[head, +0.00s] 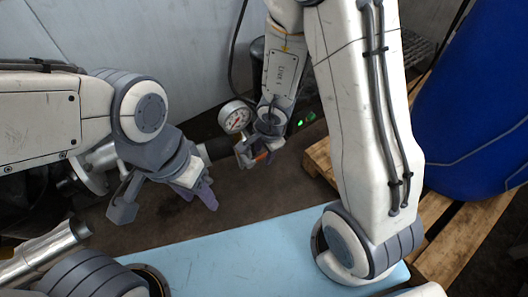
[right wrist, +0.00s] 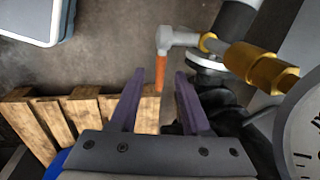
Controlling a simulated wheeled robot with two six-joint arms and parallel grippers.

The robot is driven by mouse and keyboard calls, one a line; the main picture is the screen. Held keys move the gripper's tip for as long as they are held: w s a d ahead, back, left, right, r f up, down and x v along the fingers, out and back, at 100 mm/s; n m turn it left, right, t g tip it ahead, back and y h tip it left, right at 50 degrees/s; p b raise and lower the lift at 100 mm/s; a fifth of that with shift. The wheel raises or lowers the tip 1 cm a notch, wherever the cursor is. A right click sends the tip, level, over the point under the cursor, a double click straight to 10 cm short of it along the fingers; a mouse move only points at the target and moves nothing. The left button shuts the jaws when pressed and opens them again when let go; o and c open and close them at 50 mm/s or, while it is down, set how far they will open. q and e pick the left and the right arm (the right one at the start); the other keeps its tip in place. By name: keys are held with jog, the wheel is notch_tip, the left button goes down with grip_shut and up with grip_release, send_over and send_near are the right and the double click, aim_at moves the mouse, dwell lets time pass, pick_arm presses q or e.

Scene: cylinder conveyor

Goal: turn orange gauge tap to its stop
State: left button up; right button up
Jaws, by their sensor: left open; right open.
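The orange tap lever (right wrist: 160,73) hangs from a grey elbow (right wrist: 164,40) on a pipe with brass fittings in the right wrist view. A small orange part also shows beside my right gripper in the head view (head: 262,157). The round white gauge (head: 236,117) stands just left of my right wrist; part of its dial shows at the right edge of the right wrist view (right wrist: 302,130). My right gripper (right wrist: 160,76) is open, and the lever appears between its two purple fingertips; contact cannot be told. My left gripper (head: 199,190) is open and empty, left of the tap.
A light blue surface (head: 240,250) lies in front. A blue drum (head: 475,100) stands on a wooden pallet (head: 445,245) at the right; pallet boards also show in the right wrist view (right wrist: 40,125). Bare floor shows below the tap.

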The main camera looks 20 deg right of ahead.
grip_shut()
dwell(1.3)
